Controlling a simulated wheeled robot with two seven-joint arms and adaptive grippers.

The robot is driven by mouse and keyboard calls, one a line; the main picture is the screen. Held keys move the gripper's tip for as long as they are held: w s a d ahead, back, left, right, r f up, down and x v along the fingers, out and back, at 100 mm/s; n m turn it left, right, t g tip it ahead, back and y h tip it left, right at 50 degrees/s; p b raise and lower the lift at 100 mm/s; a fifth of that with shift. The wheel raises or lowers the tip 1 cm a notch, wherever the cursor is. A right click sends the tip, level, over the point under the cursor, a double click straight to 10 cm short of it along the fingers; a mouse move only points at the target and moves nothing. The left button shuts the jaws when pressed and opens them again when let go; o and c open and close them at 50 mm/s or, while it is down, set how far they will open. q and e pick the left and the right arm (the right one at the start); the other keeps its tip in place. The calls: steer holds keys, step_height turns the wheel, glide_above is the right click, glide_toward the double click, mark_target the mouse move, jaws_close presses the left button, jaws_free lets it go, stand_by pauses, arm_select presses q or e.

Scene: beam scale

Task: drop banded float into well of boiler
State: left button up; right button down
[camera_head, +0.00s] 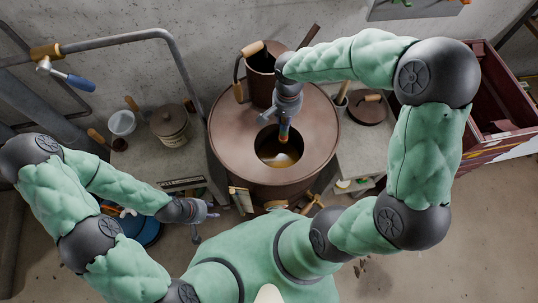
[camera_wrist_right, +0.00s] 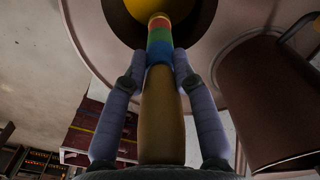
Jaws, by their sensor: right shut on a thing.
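The brown round boiler (camera_head: 227,140) stands in the middle of the head view, with a dark round well (camera_head: 270,158) in its top. My right gripper (camera_head: 284,122) is over the well, shut on the banded float (camera_head: 284,133). In the right wrist view, the float (camera_wrist_right: 160,40) has red, yellow, green and blue bands and a tan shaft between the two fingers (camera_wrist_right: 160,65). Its banded end points into the well opening (camera_wrist_right: 205,12); whether it is below the rim I cannot tell. My left gripper (camera_head: 206,218) is empty, its fingers apart, low left of the boiler.
A brown pot (camera_head: 262,62) stands on the boiler's back edge. A lidded pot (camera_head: 170,122) and a white cup (camera_head: 122,122) are on the left bench. A round lid (camera_head: 368,110) lies on the right bench. A dark red crate (camera_head: 495,95) is at far right.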

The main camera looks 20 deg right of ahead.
steer(key=c, duration=0.9)
jaws_free()
step_height(320, 180, up, 12)
